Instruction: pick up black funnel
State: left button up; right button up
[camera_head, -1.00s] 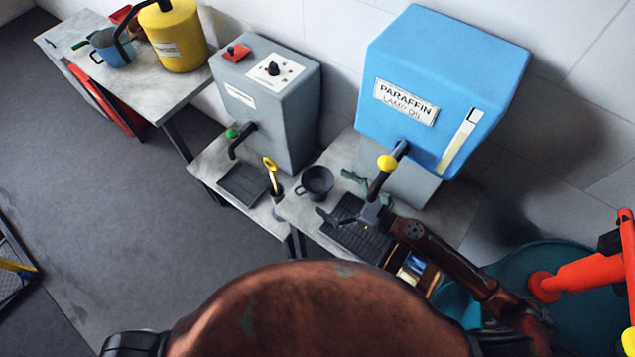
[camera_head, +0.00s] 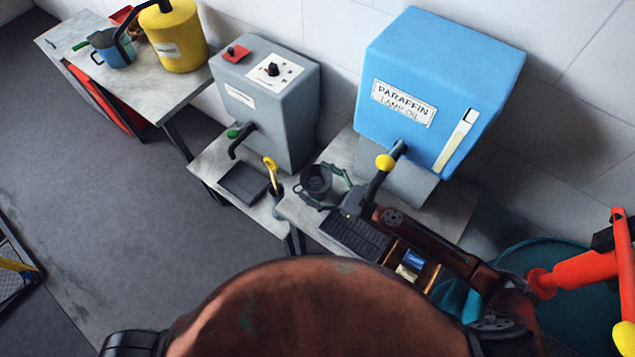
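The black funnel (camera_head: 315,177) stands on the small metal table in front of the blue paraffin tank, at the table's left end. My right gripper (camera_head: 317,184) reaches in from the right. Its two fingers are spread, one at the near side of the funnel and one at its far right side. I cannot tell whether they touch it. The funnel's lower part is partly hidden by the near finger. My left gripper is not in view.
The blue paraffin tank (camera_head: 440,85) with a yellow-knobbed tap (camera_head: 385,162) stands close behind my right gripper. A grey dispenser (camera_head: 265,105), a yellow-handled tool (camera_head: 271,172) and a black drip tray (camera_head: 244,184) are to the left. A dark grate (camera_head: 355,238) lies nearer.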

aim_at(315, 187)
jog(key=c, duration=0.8)
notch_tip(315, 187, up, 7)
jog(key=p, duration=0.5)
jog(key=b+v, duration=0.6)
jog(key=v, duration=1.2)
jog(key=shift+r+p, duration=1.5)
jog(key=shift+p, duration=0.25)
